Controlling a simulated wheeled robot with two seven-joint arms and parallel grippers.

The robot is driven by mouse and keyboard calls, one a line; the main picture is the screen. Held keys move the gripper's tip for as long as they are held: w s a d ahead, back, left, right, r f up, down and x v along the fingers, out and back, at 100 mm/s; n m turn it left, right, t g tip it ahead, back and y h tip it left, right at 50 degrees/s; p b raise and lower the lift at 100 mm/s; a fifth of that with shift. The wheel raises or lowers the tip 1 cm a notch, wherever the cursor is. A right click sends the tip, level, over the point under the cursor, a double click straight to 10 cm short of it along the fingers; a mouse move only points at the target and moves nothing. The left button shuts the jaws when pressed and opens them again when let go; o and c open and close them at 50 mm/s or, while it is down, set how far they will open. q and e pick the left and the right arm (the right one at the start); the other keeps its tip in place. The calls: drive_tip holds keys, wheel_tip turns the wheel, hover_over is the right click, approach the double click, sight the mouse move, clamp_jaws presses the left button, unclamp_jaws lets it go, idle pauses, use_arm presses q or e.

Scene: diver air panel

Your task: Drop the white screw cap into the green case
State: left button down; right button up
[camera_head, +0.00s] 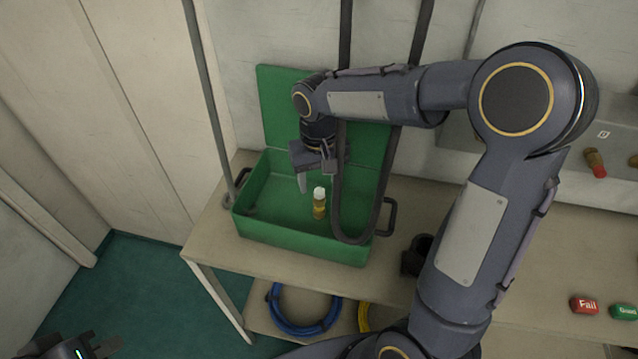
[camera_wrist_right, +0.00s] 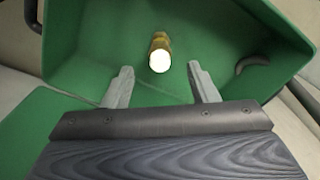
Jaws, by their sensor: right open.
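The green case (camera_head: 300,246) stands open on the bench with its lid raised at the back. A small piece with a white top, which looks like the white screw cap (camera_head: 319,194), is inside the case outline; its lower body is yellow-brown. The white screw cap also shows in the right wrist view (camera_wrist_right: 159,54), beyond the fingertips and between their lines. I cannot tell whether it rests on the case floor. My right gripper (camera_head: 316,176) is over the case, its fingers apart and empty. My left gripper (camera_head: 92,347) is at the bottom left, partly cut off, far from the case.
A dark hose (camera_head: 346,228) hangs in a loop across the case's front right. A dark holder (camera_head: 417,254) stands right of the case. A blue hose coil (camera_head: 303,328) is on the lower shelf.

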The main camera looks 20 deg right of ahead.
sight(321, 192)
wheel_tip(321, 192, up, 6)
drive_tip(key=shift+f, duration=0.25)
drive_tip(key=shift+r, duration=0.1)
drive_tip(key=shift+s+d+r, duration=0.1)
drive_tip(key=shift+s+d, duration=0.05)
drive_tip(key=shift+s, duration=0.2)
drive_tip(key=s+f+t+y, duration=0.1)
drive_tip(key=s+t+y, duration=0.2)
drive_tip(key=s, duration=1.6)
drive_tip(key=t, duration=0.2)
drive_tip(key=shift+s+a+t+y, duration=0.2)
drive_tip(key=shift+a+t+y, duration=0.1)
drive_tip(key=shift+y, duration=0.1)
